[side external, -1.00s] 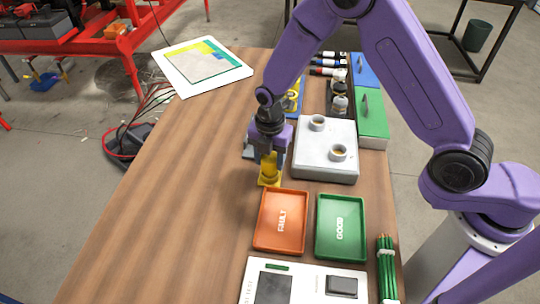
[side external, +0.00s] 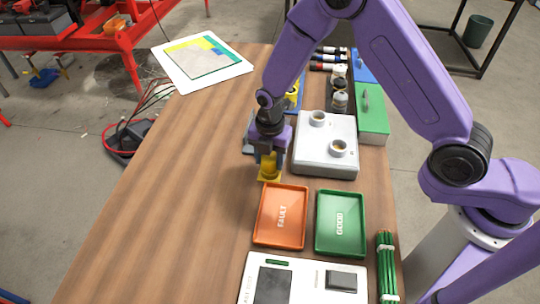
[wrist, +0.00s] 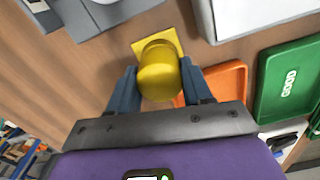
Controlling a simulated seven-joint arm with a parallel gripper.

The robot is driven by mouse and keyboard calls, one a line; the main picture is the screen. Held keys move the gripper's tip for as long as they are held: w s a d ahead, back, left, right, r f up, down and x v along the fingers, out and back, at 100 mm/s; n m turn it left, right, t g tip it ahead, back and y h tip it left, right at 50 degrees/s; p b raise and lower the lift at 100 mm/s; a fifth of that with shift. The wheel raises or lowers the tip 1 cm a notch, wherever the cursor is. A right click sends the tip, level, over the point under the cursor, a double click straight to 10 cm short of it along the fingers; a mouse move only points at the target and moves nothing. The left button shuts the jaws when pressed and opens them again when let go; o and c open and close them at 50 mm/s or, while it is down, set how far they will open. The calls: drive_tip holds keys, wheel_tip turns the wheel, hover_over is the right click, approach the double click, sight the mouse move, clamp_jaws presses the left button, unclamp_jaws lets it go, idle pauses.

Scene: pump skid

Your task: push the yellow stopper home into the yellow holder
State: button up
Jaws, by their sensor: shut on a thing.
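The yellow stopper (wrist: 158,80) is between the fingers of my gripper (wrist: 158,88) in the wrist view. My gripper (side external: 269,165) is shut on it, pointing down at the table in the side view. The yellow holder (wrist: 172,42) shows as a square base beneath and behind the stopper; in the side view its base (side external: 268,179) sits on the wooden table just behind the orange tray. The stopper is lined up over the holder, but its lower end is hidden, so I cannot tell how deep it sits.
The orange FAULT tray (side external: 281,217) stands close in front of the holder, with the green GOOD tray (side external: 341,224) beside it. A white block with two round sockets (side external: 325,160) is just to the right. The table's left side (side external: 170,190) is clear.

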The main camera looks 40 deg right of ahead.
drive_tip(key=o, duration=1.2)
drive_tip(key=shift+o, duration=0.2)
wheel_tip(320, 180, up, 17)
drive_tip(key=shift+r, duration=0.2)
